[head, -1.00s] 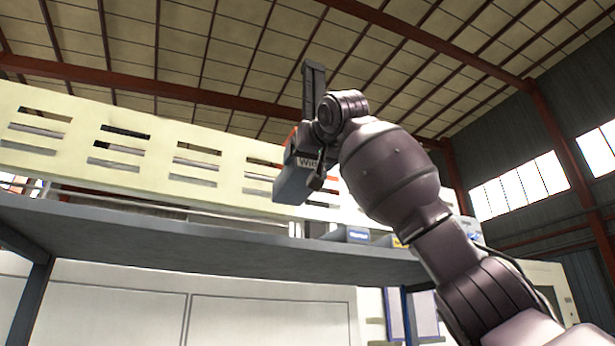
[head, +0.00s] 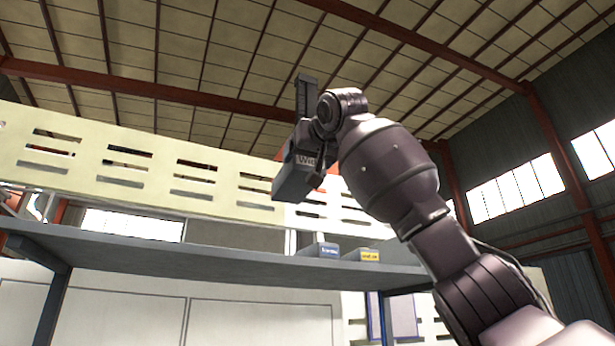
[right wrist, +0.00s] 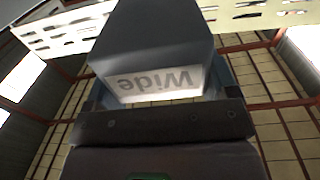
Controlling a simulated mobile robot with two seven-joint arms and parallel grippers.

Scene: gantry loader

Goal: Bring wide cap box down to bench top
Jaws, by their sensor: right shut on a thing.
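In the right wrist view the gripper (right wrist: 160,105) lies against the label side of the box. My left gripper is not in view, and no bench top shows.
Two more grey boxes stand on the shelf at its right: one with a blue label (head: 328,251) and one with a yellow label (head: 368,255). A cream slotted beam (head: 120,160) runs behind and above the shelf. Open air surrounds the held box.

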